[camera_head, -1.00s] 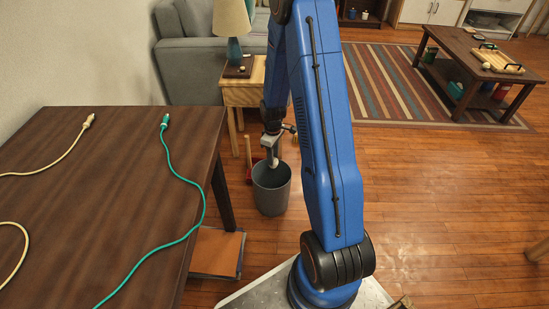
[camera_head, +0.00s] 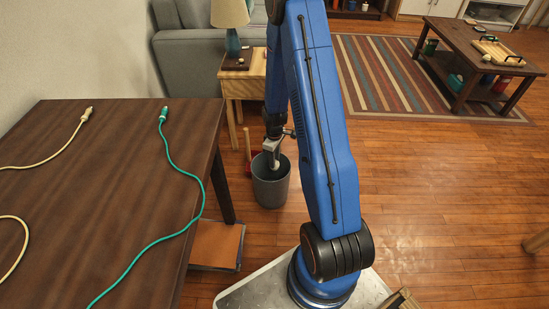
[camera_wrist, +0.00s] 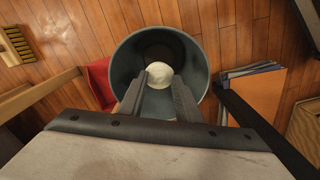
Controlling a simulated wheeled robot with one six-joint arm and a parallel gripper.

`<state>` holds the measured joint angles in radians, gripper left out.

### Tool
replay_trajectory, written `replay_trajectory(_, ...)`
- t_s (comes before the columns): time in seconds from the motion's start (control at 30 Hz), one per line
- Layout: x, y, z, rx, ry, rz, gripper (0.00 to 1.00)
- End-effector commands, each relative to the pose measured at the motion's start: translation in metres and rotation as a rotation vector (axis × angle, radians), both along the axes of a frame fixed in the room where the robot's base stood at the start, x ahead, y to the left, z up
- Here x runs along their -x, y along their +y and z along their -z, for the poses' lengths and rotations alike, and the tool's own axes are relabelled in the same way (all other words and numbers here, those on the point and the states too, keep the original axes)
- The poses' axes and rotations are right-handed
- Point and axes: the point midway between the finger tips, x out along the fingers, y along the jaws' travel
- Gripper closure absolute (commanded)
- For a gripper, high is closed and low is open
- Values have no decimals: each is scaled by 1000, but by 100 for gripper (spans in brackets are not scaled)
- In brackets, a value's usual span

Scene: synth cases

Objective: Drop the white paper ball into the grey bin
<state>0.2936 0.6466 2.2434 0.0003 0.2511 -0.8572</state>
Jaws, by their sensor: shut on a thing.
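The grey bin (camera_head: 271,190) stands upright on the wood floor, just beyond the dark table's right side. My gripper (camera_head: 274,163) is over the bin's mouth, pointing down. In the wrist view my gripper (camera_wrist: 160,84) is shut on the white paper ball (camera_wrist: 158,74), which shows between the fingertips. The ball lies within the outline of the bin's opening, and the bin's rim (camera_wrist: 116,62) rings it. In the head view a small part of the ball (camera_head: 274,166) shows below the fingers. I cannot tell exactly how deep it sits against the rim.
A dark table (camera_head: 110,190) with cream and green cables is at left. A wooden side table (camera_head: 245,90) with a lamp stands behind the bin. A red dustpan (camera_wrist: 100,82) and a brush (camera_wrist: 15,45) lie close to the bin. Open floor (camera_head: 420,200) is at right.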

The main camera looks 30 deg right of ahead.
Motion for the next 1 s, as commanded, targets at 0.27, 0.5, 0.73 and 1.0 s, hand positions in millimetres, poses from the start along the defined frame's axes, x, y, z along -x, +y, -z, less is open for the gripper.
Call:
replay_trajectory(0.27,0,0,0,0,0,0,47)
replay_trajectory(0.5,0,0,0,0,0,0,47)
replay_trajectory(0.73,0,0,-11,0,-1,0,47)
replay_trajectory(1.0,-1,0,-51,1,-3,0,47)
